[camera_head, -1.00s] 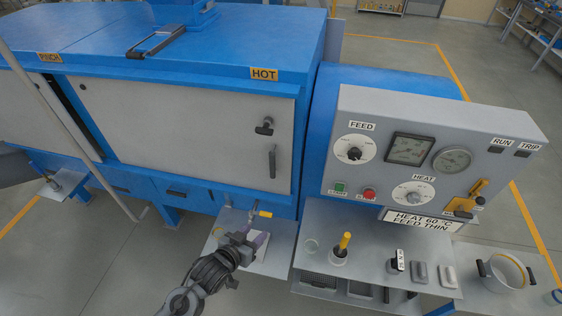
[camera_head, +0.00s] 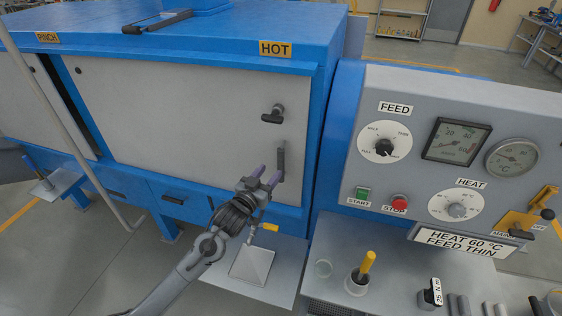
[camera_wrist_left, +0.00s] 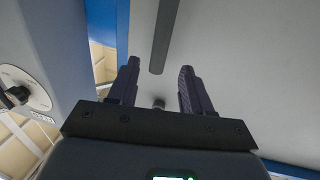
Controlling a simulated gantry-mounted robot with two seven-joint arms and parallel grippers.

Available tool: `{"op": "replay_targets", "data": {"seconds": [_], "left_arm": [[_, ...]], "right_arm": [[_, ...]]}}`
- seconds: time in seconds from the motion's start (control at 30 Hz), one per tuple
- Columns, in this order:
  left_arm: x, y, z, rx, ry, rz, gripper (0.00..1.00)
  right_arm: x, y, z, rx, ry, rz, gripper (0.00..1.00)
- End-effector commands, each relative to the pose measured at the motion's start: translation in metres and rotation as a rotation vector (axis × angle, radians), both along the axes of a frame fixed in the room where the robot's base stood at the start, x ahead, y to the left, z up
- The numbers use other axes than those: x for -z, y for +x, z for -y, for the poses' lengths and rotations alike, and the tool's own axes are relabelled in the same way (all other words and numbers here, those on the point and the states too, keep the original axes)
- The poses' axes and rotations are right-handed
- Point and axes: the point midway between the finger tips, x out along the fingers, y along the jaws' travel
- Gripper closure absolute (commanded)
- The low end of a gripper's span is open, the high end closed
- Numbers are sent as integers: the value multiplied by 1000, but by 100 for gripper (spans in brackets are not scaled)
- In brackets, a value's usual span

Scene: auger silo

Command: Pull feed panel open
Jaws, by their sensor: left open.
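The large grey panel (camera_head: 175,115) on the blue machine is closed flush, under the HOT label. A dark vertical bar handle (camera_head: 281,162) is on its right side, with a black latch knob (camera_head: 273,114) above it. My left gripper (camera_head: 266,176) is open just below and left of the handle's lower end. In the left wrist view the dark handle (camera_wrist_left: 162,36) runs down toward the gap between the open fingers (camera_wrist_left: 160,80); its lower end is just beyond the fingertips. My right gripper is not in view.
A control console (camera_head: 460,150) with dials and buttons stands close to the right of the panel. Below it a shelf (camera_head: 335,255) holds a yellow-handled tool (camera_head: 362,270). A small tray (camera_head: 285,270) juts out under my left gripper. A slanted grey pole (camera_head: 60,120) stands at left.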

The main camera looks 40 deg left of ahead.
Motion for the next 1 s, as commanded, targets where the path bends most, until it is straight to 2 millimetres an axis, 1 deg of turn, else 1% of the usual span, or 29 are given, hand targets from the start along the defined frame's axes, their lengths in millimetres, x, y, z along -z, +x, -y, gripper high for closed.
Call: {"op": "replay_targets", "data": {"seconds": [0.03, 0.3, 0.5, 0.7, 1.0], "left_arm": [[-2, 9, -2, -1, 0, 2, 51], [-1, 51, -10, 0, 0, 1, 51], [0, 74, -14, 0, 0, 0, 51], [0, 83, -15, 0, 0, -1, 51], [0, 84, -15, 0, 1, -1, 51]], "right_arm": [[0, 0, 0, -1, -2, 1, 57], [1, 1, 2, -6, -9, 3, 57], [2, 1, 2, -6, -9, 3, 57], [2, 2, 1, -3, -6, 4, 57], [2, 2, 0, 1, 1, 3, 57]]}}
